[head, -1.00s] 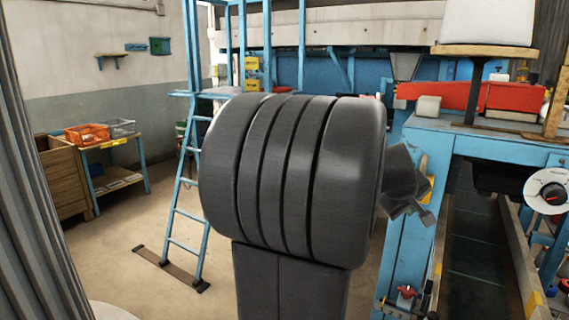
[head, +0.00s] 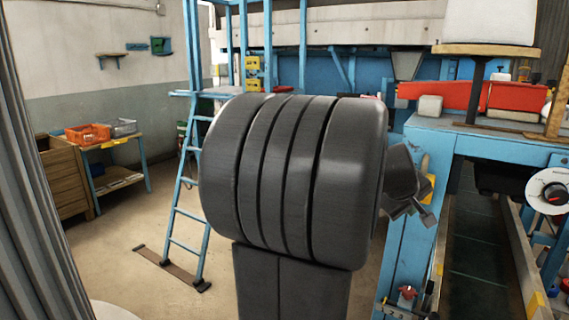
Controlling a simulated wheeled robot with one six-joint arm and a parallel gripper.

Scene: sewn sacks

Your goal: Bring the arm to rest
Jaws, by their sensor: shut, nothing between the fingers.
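My own arm, folded up dark grey in front of the camera, fills the middle of the head view. My gripper (head: 424,214) shows only in part, as a small dark angular end sticking out to the right behind the large ribbed arm link. It is shut and holds nothing. It appears in front of the blue frame of the workbench (head: 480,139); how far apart they are I cannot tell. The rest of the gripper is hidden by the arm.
A blue ladder (head: 187,212) stands left of my arm. A side table (head: 120,182) bears an orange crate (head: 88,135) and a grey crate (head: 122,128). A red machine part (head: 450,95) and a dial (head: 552,192) are at right.

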